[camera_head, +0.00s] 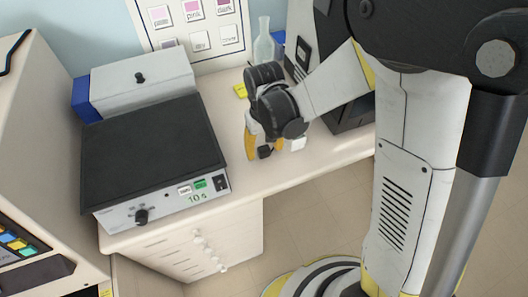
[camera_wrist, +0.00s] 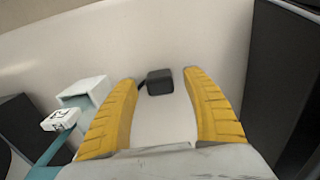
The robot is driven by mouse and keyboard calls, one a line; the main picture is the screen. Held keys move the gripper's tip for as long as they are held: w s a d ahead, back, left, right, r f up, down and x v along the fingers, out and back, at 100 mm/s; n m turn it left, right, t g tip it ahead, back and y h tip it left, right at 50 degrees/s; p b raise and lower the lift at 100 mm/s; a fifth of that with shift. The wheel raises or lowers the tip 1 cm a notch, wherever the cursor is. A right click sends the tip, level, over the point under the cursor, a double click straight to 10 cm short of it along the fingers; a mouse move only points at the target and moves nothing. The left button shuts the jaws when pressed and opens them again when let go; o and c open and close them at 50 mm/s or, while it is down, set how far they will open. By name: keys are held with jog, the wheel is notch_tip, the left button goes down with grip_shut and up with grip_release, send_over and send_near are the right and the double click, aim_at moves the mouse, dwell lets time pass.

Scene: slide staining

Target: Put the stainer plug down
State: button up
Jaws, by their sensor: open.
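The stainer plug is a small black block (camera_wrist: 160,81) in the wrist view. It shows beyond and between my two yellow fingertips, with a gap to each side, over the pale bench top. A short dark stub, perhaps its cord, shows at its left. In the head view a small black block (camera_head: 265,152), likely the plug, is at the low end of my gripper (camera_head: 262,146). My gripper points down at the bench, its jaws apart. I cannot tell whether the plug touches the bench.
A dark-topped device (camera_head: 150,150) marked "10 s" stands left of my gripper. A white open box (camera_wrist: 85,93) shows left in the wrist view. The bench's front right (camera_head: 322,164) is clear.

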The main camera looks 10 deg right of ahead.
grip_shut()
jog(key=shift+r, duration=0.1)
